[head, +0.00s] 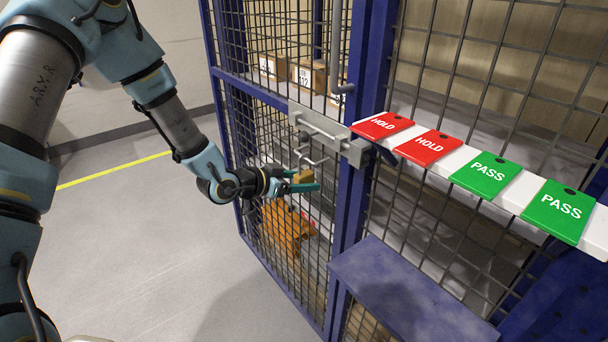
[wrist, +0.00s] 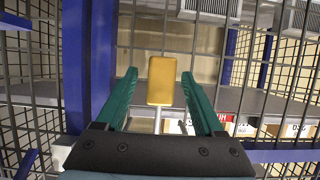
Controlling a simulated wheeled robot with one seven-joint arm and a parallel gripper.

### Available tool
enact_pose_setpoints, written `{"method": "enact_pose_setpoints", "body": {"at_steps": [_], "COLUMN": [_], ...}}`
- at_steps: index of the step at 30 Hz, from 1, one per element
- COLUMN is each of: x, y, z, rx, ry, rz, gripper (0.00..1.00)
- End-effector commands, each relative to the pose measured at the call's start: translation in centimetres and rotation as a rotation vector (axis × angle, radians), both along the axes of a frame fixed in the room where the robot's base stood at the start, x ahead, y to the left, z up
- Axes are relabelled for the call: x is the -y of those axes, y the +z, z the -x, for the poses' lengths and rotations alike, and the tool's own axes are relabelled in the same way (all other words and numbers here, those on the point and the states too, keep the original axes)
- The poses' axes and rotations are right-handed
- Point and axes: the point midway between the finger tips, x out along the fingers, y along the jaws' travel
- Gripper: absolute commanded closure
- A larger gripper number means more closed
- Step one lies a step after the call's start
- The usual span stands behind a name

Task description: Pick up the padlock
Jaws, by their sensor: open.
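The padlock is a small brass-yellow block (wrist: 161,80) in the wrist view, with a silver shackle bar running down from it in the picture. In the head view the padlock (head: 303,177) shows just below the grey latch (head: 318,131) on the cage door; I cannot tell whether its shackle still hooks onto the latch. My gripper (head: 305,181) is open, with its green fingers on either side of the padlock. In the wrist view my gripper (wrist: 160,76) shows a gap between each finger and the padlock body.
Blue-framed mesh (head: 352,190) stands close beyond my gripper. A white rail with red HOLD tags (head: 383,125) and green PASS tags (head: 486,174) is to the right, above a blue shelf (head: 410,290). Boxes and an orange object (head: 283,228) sit behind the mesh. Open floor lies left.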

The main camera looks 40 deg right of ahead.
Motion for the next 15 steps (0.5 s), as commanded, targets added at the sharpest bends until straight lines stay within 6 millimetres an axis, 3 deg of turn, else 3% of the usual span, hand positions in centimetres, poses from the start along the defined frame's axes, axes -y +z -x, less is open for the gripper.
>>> {"method": "enact_pose_setpoints", "body": {"at_steps": [10,15], "x": [0.70,0.69], "y": [-0.39,-0.37], "z": [-0.01,0.00], "rx": [0.000,0.000], "ry": [0.001,0.001], "rz": [-0.001,-0.001], "gripper": [0.31,0.50]}}
